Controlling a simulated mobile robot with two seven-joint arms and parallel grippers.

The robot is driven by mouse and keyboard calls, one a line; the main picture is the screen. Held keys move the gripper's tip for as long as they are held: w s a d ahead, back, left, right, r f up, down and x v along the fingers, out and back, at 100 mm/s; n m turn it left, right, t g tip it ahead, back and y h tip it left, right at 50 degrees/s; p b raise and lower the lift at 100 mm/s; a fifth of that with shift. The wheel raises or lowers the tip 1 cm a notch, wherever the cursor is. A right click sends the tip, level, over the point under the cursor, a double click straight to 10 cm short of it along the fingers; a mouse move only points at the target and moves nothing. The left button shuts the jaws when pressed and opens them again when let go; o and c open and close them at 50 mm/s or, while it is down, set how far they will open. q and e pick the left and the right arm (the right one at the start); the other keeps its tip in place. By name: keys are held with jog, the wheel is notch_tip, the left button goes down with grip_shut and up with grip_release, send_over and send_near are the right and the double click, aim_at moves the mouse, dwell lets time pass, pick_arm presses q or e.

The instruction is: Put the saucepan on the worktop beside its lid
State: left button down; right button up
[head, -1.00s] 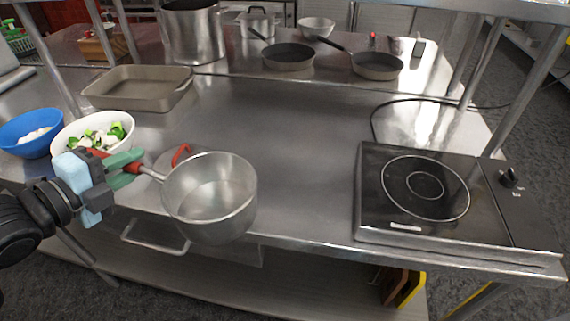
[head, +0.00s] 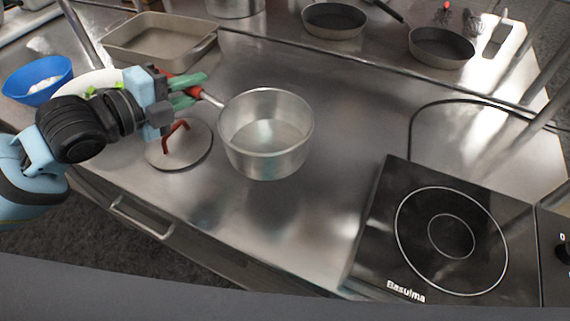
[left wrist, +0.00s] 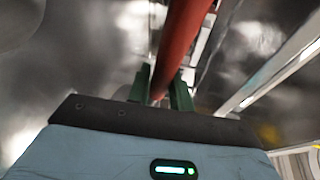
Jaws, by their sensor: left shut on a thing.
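The saucepan (head: 265,150) is a silver metal pot with a long handle that has a red grip. In the head view it is upright over the worktop (head: 300,215), just right of its lid; I cannot tell whether its base touches the steel. The lid (head: 180,152) is a flat grey disc with a red handle, lying on the worktop. My left gripper (head: 190,92) is shut on the saucepan's red handle, above and behind the lid. The left wrist view shows the red handle (left wrist: 182,45) between the green fingers (left wrist: 160,88). My right gripper is not in view.
An induction hob (head: 447,235) stands at the right. A blue bowl (head: 38,78), a partly hidden white bowl (head: 72,83) and a baking tray (head: 158,45) are at the left. Pans (head: 335,20) sit on the back shelf. The worktop between saucepan and hob is clear.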

pick_arm(q)
jog(key=shift+w+d+r, duration=0.1)
jog(key=shift+w, duration=0.05)
jog(key=shift+f, duration=0.35)
jog(key=shift+f+b, duration=0.3)
jog(key=shift+f, duration=4.3)
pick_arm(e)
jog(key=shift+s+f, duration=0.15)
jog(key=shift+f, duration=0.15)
pick_arm(q)
jog(key=shift+f, duration=0.1)
jog(key=c, duration=1.7)
grip_release()
jog(key=shift+f, duration=0.15)
jog(key=o, duration=0.4)
jog(key=shift+o, duration=0.2)
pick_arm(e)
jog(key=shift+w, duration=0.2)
